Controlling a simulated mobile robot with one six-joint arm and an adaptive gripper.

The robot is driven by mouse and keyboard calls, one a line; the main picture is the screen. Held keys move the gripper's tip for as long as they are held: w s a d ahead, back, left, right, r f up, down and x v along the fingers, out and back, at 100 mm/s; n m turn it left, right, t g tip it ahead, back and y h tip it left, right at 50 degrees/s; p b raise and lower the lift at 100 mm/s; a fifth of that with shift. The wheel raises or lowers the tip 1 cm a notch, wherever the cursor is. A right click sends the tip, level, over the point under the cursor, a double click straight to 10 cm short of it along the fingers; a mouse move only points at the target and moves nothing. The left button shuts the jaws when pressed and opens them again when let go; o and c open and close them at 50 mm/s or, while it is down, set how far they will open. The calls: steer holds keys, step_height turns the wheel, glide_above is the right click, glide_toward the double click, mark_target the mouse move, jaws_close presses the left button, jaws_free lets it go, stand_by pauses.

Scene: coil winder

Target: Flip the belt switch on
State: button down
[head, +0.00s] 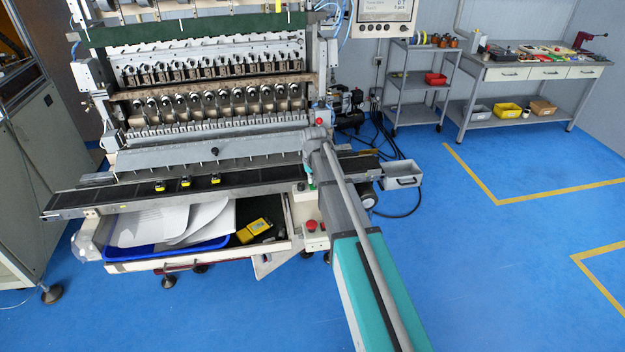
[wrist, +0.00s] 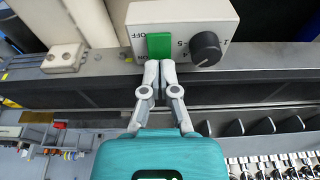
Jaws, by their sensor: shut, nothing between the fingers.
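The belt switch is a green rocker (wrist: 160,46) on a light grey control box (wrist: 183,14), with OFF lettering beside it, in the wrist view. A black knob (wrist: 206,49) sits to its right. My gripper (wrist: 159,64) is shut and empty, its fingertips right at the near edge of the green rocker. I cannot tell whether they touch it or which way the rocker is tilted.
Several yellow-and-black parts (head: 186,182) lie on the belt. A red button (head: 311,225) on a grey box is below the belt's right end. The blue floor farther right is clear.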

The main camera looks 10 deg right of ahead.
steer(key=shift+f, duration=0.3)
steer(key=shift+w+a, duration=0.1)
steer(key=shift+a, duration=0.05)
